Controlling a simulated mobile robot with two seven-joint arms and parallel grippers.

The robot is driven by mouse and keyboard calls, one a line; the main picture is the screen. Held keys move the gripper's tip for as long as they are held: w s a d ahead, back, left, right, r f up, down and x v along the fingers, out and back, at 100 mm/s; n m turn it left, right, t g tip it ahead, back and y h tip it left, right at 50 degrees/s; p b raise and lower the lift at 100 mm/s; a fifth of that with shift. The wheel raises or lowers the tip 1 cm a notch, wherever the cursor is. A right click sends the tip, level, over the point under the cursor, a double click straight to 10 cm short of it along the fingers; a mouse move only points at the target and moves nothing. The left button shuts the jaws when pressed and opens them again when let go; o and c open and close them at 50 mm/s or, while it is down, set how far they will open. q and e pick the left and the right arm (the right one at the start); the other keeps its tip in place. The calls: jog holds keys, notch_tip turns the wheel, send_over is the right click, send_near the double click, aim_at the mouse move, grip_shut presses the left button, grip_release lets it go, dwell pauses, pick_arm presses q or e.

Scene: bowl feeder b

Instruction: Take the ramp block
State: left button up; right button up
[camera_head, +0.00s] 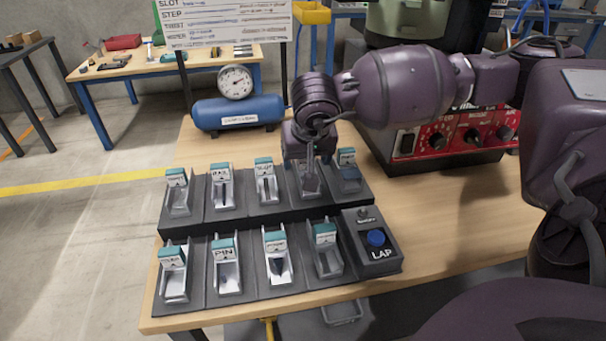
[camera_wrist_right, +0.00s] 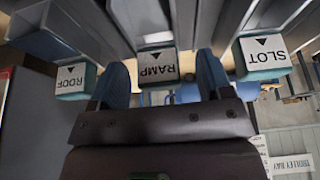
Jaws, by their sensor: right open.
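My right gripper (camera_head: 308,160) points down over the fourth bay of the back row and covers much of it in the head view. In the right wrist view its two blue fingers stand apart, one on each side of the teal-edged RAMP label (camera_wrist_right: 157,66). The gripper is open and nothing is seen gripped. The grey metal piece in the ramp bay (camera_head: 311,184) shows just below the gripper; I cannot clearly tell the ramp block from its bay, nor whether a finger touches it. My left gripper is not in view.
The SLOT label (camera_wrist_right: 263,54) and ROOF label (camera_wrist_right: 71,80) flank the ramp bay closely. A front row of bays stands before it, with the LAP button box (camera_head: 371,243) at its right. A blue tank with gauge (camera_head: 238,110) and a red control panel (camera_head: 455,135) stand behind.

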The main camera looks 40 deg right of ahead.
jog(key=shift+w+d+f, duration=0.15)
jog(key=shift+w+f, duration=0.05)
jog(key=shift+f, duration=0.45)
jog(key=shift+r, duration=0.15)
jog(key=c, duration=1.2)
